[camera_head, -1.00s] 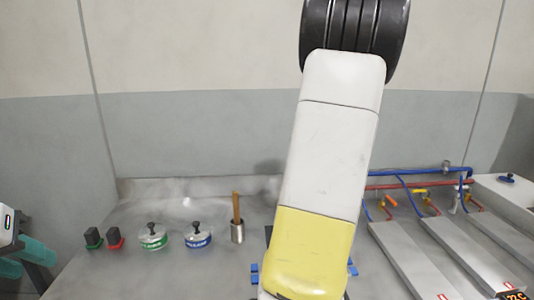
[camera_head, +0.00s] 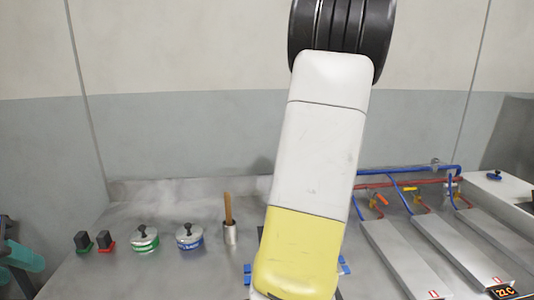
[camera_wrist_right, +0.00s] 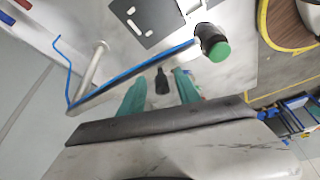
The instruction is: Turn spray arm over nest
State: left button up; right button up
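In the right wrist view, a thin blue spray arm (camera_wrist_right: 130,75) runs slantwise from a pale post (camera_wrist_right: 90,68) to a black head with a green end (camera_wrist_right: 216,50). My right gripper (camera_wrist_right: 158,90) is open, its teal fingers apart on either side of a small black handle-like piece (camera_wrist_right: 162,82). I cannot tell whether they touch it. In the head view my right arm hides this gripper and the middle of the bench. My left gripper (camera_head: 20,264) is at the left edge, partly cut off, its teal fingers apart and empty. I cannot identify the nest for certain.
On the bench (camera_head: 130,282) stand black-handled green (camera_head: 145,241) and blue (camera_head: 190,238) round pieces and a metal cup (camera_head: 231,233) with a wooden handle. Grey channels (camera_head: 455,248) and red and blue pipes (camera_head: 405,178) are at right. A slotted plate (camera_wrist_right: 147,20) lies near the spray arm.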

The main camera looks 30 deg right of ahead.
jog(key=v, duration=0.7)
jog(key=shift+s+r, duration=0.1)
jog(key=s+a+f+m+t, duration=0.1)
jog(key=a+f+m, duration=0.15)
jog(key=a, duration=1.05)
jog(key=s+a+f+m+t, duration=0.1)
jog(key=s+a+m, duration=0.15)
jog(key=a, duration=0.95)
jog(key=s+a+f+m+t, duration=0.1)
jog(key=s+a+f+m, duration=0.2)
jog(key=a, duration=0.6)
notch_tip(320, 180, down, 2)
jog(key=shift+s+f+h, duration=0.1)
jog(key=shift+s+h, duration=0.3)
jog(key=shift+s, duration=0.65)
jog(key=shift+a, duration=0.1)
